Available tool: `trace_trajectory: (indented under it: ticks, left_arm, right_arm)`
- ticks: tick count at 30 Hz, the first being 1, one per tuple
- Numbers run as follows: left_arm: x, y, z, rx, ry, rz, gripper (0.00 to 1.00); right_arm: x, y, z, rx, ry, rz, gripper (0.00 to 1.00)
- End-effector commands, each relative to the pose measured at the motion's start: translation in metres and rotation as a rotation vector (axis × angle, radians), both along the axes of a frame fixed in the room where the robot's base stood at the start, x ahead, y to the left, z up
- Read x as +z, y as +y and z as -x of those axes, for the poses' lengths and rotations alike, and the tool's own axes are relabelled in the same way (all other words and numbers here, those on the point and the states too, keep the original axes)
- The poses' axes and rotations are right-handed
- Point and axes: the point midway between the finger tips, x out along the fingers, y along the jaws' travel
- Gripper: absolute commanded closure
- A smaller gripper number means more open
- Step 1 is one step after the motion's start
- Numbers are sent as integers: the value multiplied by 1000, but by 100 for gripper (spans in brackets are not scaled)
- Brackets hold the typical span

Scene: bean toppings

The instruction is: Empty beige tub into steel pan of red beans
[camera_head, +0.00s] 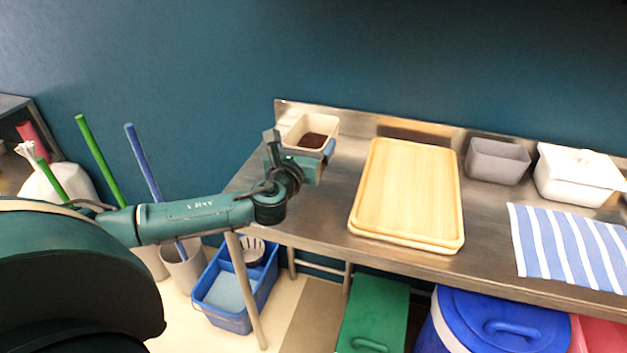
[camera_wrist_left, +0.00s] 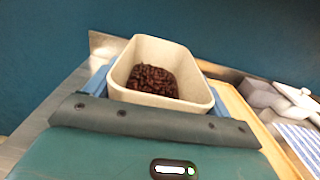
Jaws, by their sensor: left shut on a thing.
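The beige tub (camera_head: 290,131) is at the back left end of the steel counter, with dark red-brown beans (camera_head: 312,140) inside. In the left wrist view the beige tub (camera_wrist_left: 196,83) is open at the top, roughly upright, and the beans (camera_wrist_left: 150,80) lie in its bottom. My left gripper (camera_head: 300,153) is shut on the tub, with blue fingers on either side of it. I cannot tell whether the tub touches the counter. I see no steel pan of red beans in either view. My right gripper is not in view.
A wooden board (camera_head: 408,190) lies right of the tub on the steel counter (camera_head: 338,185). Farther right are a grey bin (camera_head: 497,161), a white lidded container (camera_head: 575,178) and a striped cloth (camera_head: 570,245). A blue mop bucket (camera_head: 238,318) and a green lidded bin (camera_head: 375,315) stand below.

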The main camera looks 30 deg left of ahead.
Motion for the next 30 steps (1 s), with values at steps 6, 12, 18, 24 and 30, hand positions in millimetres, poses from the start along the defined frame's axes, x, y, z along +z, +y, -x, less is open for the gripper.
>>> trace_trajectory:
  ticks: [6,12,18,24,30]
  left_arm:
    - [8,11,-5,22,-8,1,61]
    - [7,11,-5,21,-9,1,61]
    - [-16,10,-5,22,-5,1,61]
    - [-41,11,-5,22,-8,-1,61]
    - [-66,11,-4,23,-6,-1,61]
  right_arm:
    - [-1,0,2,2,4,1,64]
    - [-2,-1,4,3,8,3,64]
    - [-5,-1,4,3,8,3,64]
    - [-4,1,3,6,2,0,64]
    - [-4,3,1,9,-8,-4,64]
